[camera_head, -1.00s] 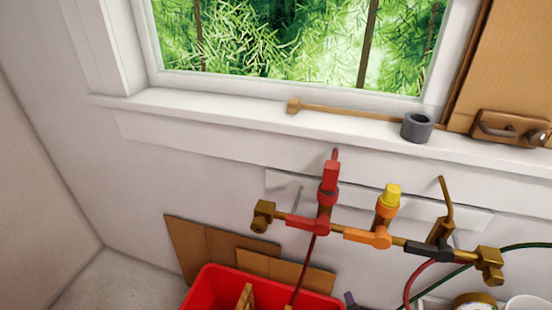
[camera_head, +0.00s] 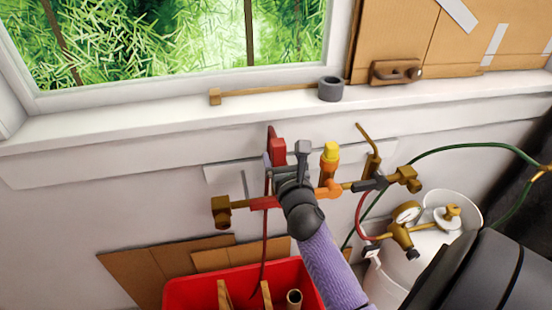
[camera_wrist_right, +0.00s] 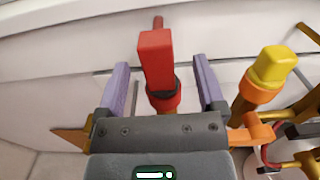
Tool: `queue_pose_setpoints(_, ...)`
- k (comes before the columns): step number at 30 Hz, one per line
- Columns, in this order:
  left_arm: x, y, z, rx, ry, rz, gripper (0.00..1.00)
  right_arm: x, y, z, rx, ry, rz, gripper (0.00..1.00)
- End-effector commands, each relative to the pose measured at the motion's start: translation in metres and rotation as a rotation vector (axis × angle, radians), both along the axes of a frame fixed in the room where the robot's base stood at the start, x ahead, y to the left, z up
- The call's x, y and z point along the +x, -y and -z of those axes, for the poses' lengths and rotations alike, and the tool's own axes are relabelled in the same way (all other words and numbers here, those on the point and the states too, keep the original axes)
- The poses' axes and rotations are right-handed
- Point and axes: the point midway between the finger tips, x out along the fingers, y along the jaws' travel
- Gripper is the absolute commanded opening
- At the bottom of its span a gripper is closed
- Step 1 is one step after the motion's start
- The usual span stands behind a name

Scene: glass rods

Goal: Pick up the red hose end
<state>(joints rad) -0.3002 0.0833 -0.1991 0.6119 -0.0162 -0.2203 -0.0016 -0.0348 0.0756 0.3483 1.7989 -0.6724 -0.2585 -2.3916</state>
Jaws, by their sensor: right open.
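The red hose end (camera_head: 278,150) stands upright on the left of a brass pipe manifold (camera_head: 221,211) under the window sill. In the right wrist view, the red hose end (camera_wrist_right: 156,58) is a red block above a dark ring and an orange-red collar. My right gripper (camera_head: 286,160) is open, with its purple fingers (camera_wrist_right: 160,72) on either side of the block. I cannot tell whether they touch it. A thin dark red hose (camera_head: 265,240) hangs below into the red bin. My gripper hides part of the fitting. My left gripper is not in view.
A yellow-capped orange valve (camera_head: 330,165) stands close to the right of my gripper. A red bin (camera_head: 190,292) is below. The sill (camera_head: 150,119) lies above.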

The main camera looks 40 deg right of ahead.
Motion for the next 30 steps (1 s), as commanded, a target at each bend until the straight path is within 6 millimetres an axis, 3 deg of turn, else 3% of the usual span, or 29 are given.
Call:
queue_pose_setpoints(5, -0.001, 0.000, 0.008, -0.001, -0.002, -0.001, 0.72, 0.029, 0.013, 0.003, 0.000, 0.000, -0.001, 0.88)
queue_pose_setpoints(12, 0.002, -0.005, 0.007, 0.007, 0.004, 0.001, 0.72, 0.032, 0.015, 0.002, 0.001, 0.000, -0.001, 0.88)
queue_pose_setpoints(25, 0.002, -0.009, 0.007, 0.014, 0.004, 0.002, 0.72, 0.032, 0.015, 0.002, 0.001, 0.000, -0.001, 0.00)
queue_pose_setpoints(30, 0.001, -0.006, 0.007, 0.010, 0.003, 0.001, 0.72, 0.032, 0.015, 0.002, 0.001, 0.000, -0.001, 0.00)
